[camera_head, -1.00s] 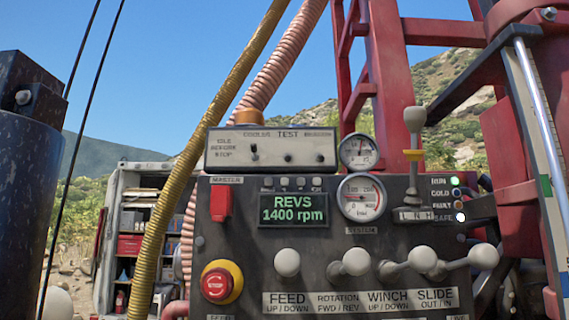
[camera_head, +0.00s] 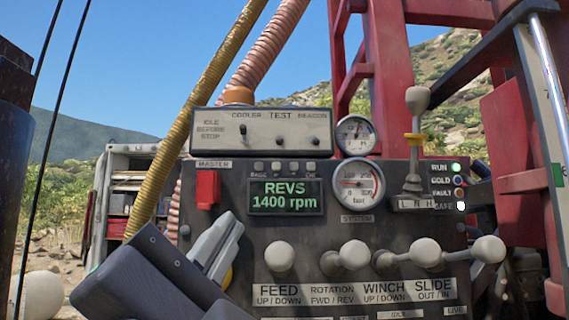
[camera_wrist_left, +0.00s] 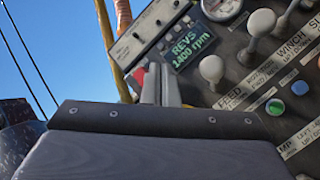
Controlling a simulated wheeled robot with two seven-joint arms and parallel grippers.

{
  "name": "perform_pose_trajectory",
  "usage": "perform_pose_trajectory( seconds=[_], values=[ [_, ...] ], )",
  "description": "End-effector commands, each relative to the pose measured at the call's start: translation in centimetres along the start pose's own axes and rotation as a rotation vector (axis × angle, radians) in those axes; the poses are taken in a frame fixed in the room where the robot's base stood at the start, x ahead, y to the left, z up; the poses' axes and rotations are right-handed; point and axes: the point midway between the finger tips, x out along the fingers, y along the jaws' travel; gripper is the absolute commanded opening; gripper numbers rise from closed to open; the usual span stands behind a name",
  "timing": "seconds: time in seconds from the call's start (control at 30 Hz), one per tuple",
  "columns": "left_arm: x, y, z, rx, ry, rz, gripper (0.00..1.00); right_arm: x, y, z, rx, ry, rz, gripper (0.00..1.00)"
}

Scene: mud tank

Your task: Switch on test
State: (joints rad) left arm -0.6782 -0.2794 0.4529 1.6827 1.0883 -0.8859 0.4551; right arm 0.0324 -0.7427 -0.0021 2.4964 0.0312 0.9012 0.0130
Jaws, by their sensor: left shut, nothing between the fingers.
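The TEST switch (camera_head: 280,139) is a small dark toggle in the middle of the grey switch box (camera_head: 205,144). It sits between the COOLER switch (camera_head: 243,132) and the BEACON switch (camera_head: 315,141). Its lever is too small to tell its position. My left gripper (camera_head: 225,228) is shut and empty at the lower left of the panel. It is below the switch box and apart from the TEST switch. In the left wrist view its fingers (camera_wrist_left: 160,72) are together, pointing up toward the box (camera_wrist_left: 150,30). My right gripper is not in view.
The red MASTER switch (camera_head: 207,188) is just above my left gripper. The emergency stop's yellow collar (camera_head: 227,277) is mostly hidden behind it. The display (camera_head: 285,197) reads REVS 1400 rpm. Several lever knobs (camera_head: 354,255) stick out at right. A yellow hose (camera_head: 205,95) passes left of the box.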

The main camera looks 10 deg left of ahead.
Motion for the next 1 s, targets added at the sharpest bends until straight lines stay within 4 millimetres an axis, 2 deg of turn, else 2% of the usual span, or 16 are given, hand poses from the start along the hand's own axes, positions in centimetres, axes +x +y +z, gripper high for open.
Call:
perform_pose_trajectory(
  seconds=[0.13, 0.57, 0.77, 1.0],
  values=[
    [-0.2, 0.7, 0.2, -0.081, 0.044, 0.000, 0.00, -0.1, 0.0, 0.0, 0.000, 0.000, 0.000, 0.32],
    [0.3, 0.7, 0.1, -0.086, 0.052, 0.001, 0.00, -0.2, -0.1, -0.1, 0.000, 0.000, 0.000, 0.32],
    [3.3, 0.8, 0.0, -0.083, 0.053, 0.000, 0.00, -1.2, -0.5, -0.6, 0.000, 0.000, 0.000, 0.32],
    [8.6, 0.9, -0.2, -0.083, 0.054, 0.000, 0.00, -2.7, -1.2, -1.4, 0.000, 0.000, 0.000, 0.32]
  ],
)
